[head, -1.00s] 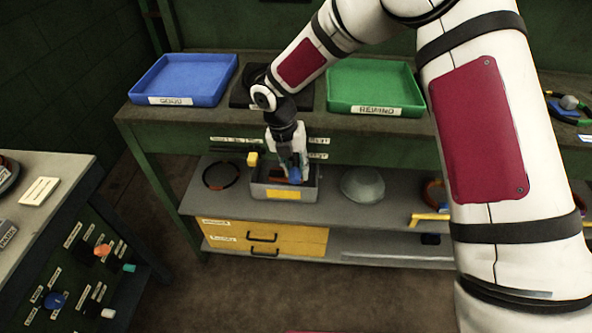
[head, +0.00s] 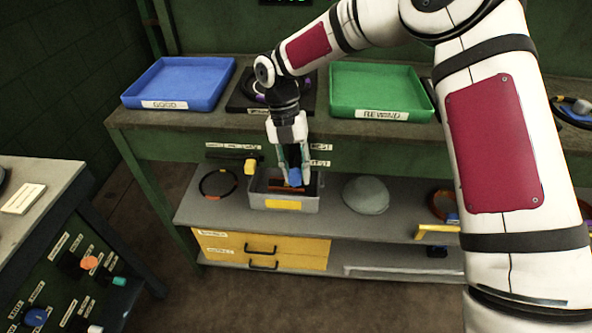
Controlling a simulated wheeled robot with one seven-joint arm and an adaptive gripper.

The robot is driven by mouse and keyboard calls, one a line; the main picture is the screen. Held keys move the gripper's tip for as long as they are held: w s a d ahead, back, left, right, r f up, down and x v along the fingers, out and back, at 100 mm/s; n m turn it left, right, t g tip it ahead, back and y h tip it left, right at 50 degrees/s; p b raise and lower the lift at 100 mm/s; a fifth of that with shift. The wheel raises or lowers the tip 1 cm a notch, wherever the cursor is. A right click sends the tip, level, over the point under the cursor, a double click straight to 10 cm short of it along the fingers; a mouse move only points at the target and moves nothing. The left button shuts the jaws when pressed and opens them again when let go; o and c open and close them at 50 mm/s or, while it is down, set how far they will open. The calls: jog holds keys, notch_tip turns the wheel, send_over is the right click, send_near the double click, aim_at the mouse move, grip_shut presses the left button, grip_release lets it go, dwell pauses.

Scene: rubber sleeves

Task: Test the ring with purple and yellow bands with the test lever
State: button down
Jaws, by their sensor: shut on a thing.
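A dark ring with a purple band (head: 259,98) lies on a black plate on the bench, between the blue and green trays. It is mostly hidden behind my wrist, and I cannot make out a yellow band. My gripper (head: 296,180) points down in front of the bench edge, shut on a blue lever handle (head: 294,176) above a grey bin. A yellow lever handle (head: 250,167) hangs to its left. Small white labels sit above both handles, too small to read surely.
A blue tray (head: 180,64) marked GOOD and a green tray (head: 380,72) marked REWIND stand on the bench. The grey bin (head: 268,204), another ring (head: 218,197) and a pale dome-like bowl (head: 366,194) are on the lower shelf. A side cabinet (head: 45,185) stands left.

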jog(key=c, duration=1.2)
grip_release()
jog(key=shift+c, duration=0.2)
jog(key=v, duration=1.2)
jog(key=shift+d, duration=0.1)
